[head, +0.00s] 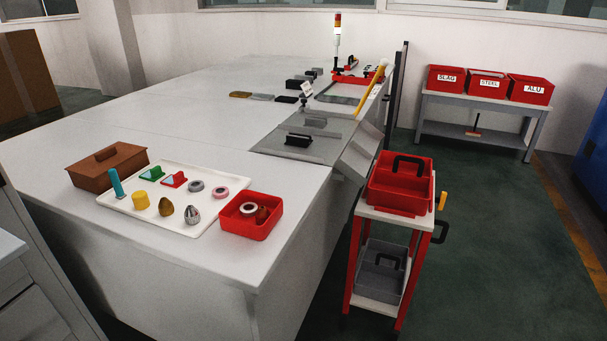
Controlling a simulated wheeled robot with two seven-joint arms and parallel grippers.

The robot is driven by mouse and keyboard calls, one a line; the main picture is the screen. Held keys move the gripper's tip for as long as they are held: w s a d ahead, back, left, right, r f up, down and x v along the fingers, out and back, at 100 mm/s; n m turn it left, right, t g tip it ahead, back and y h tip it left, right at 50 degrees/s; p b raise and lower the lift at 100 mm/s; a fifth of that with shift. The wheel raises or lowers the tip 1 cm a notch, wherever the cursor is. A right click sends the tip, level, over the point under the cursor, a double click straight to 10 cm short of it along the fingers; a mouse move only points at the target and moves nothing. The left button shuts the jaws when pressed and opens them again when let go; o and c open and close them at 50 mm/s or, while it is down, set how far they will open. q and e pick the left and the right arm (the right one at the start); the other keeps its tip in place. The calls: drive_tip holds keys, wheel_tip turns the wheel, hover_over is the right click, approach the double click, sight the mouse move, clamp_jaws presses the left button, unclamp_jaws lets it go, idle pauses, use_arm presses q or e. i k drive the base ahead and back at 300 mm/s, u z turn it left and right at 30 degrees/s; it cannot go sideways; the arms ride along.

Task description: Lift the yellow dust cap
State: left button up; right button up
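The yellow dust cap (140,200), a short yellow cylinder, stands on a white tray (210,223) on the near part of the large white table. A teal upright cylinder (116,183) stands to its left, and a brown-gold rounded cone (166,207) is close on its right. Nothing covers the cap from above. Neither of my grippers shows in the head view.
The tray also holds a silver cone (192,217), rings, and green and red pieces. A red trolley (394,206) stands beside the table. The tray's front rim is clear.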

sight(139, 199)
drive_tip(key=z, duration=0.65)
drive_tip(key=i, duration=0.15)
drive_tip(key=u, duration=1.6)
